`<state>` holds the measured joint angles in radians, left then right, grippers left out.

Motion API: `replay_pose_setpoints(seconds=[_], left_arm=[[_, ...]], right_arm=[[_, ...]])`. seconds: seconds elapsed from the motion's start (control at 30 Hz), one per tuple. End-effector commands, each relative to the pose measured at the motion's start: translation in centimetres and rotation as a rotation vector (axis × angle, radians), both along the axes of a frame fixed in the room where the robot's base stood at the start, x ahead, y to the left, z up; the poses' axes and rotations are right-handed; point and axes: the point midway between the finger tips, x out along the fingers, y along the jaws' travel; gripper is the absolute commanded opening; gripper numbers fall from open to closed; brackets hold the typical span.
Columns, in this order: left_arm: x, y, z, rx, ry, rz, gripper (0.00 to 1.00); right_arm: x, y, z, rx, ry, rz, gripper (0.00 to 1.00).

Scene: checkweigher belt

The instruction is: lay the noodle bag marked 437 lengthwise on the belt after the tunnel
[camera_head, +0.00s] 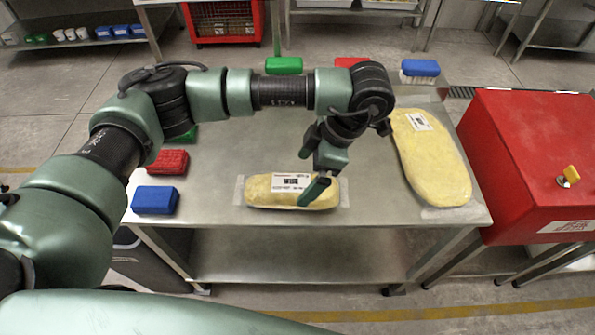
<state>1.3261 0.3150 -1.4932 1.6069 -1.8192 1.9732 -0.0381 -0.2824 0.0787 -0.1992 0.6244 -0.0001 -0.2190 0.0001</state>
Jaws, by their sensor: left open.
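Two pale yellow noodle bags with white labels lie on the steel table (230,150). The smaller-looking bag (265,198) lies crosswise near the front edge, and the larger-looking bag (432,165) lies at the right, pointing away from me. The print on both labels is too small to read, so I cannot tell which is marked 437. My left gripper (306,177) is open over the front bag, one fingertip in front of its label; I cannot tell whether it touches. My right gripper is out of view. No tunnel can be made out for sure.
A red cabinet (520,150) with a yellow knob stands right of the table. Blue (155,200) and red (168,161) blocks sit at the table's left. Green (284,65), red and blue (420,68) blocks line the back. The table's middle is partly under my left arm.

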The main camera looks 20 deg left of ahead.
Motion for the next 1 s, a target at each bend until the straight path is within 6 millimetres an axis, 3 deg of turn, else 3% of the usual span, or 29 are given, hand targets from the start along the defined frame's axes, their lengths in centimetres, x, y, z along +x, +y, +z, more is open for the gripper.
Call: replay_pose_setpoints(seconds=[0.43,0.63,0.93,1.0], left_arm=[[-0.4,2.1,-3.9,0.001,0.005,0.001,1.00],[-0.6,3.2,-6.5,0.000,0.004,0.001,1.00],[-0.6,3.4,-7.1,-0.001,0.001,-0.001,1.00],[-0.6,3.4,-7.1,-0.001,0.001,-0.001,0.81]], right_arm=[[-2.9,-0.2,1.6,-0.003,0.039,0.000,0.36],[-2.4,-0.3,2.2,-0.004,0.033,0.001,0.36],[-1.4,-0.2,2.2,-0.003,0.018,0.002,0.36],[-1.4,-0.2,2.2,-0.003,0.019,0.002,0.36]])
